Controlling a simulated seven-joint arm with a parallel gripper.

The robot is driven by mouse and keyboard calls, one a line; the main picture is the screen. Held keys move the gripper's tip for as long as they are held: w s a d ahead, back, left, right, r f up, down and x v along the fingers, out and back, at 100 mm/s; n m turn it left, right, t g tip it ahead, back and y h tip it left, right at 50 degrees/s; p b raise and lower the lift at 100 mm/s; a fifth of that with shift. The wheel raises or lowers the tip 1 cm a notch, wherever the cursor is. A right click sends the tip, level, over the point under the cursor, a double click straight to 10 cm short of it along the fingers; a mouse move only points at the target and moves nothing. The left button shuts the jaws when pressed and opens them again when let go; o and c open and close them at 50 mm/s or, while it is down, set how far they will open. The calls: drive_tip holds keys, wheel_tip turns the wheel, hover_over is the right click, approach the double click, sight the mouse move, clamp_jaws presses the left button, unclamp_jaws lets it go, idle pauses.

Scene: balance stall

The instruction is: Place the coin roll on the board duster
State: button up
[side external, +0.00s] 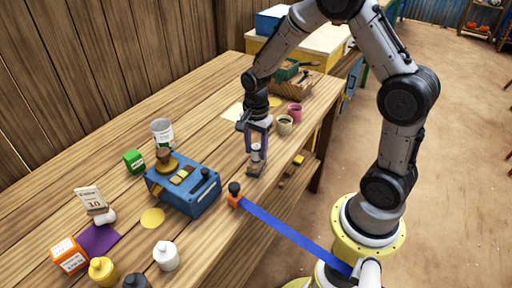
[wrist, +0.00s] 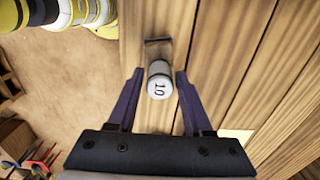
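The coin roll (wrist: 159,86), a pale grey cylinder marked "10", stands upright with its top between my fingers in the wrist view. In the side view the coin roll (side external: 256,153) stands on a small brown and grey block, which appears to be the board duster (side external: 254,170), near the table's front edge. The dark end of the duster (wrist: 157,43) shows beyond the roll in the wrist view; the rest is hidden. My gripper (side external: 257,147) is above the duster. Its purple fingers (wrist: 159,76) are apart, with small gaps on both sides of the roll.
A blue box (side external: 205,197) with weights on top stands left of the duster. An orange clamp (side external: 235,198) with a blue strap is at the front edge. Beige (side external: 284,125) and pink (side external: 295,110) cups stand behind to the right.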

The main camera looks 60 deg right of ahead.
sight(256, 146)
drive_tip(key=shift+o, duration=0.8)
wheel_tip(256, 146, up, 12)
drive_tip(key=s+a+r+n+t, duration=0.2)
drive_tip(key=s+a+r+n, duration=0.1)
drive_tip(key=s+n, duration=0.6)
drive_tip(key=s+a+r+n+t, duration=0.3)
drive_tip(key=s+a+r+n, duration=0.1)
drive_tip(key=s+n, duration=0.5)
drive_tip(key=shift+s+r+t, duration=0.3)
drive_tip(key=shift+r, duration=0.4)
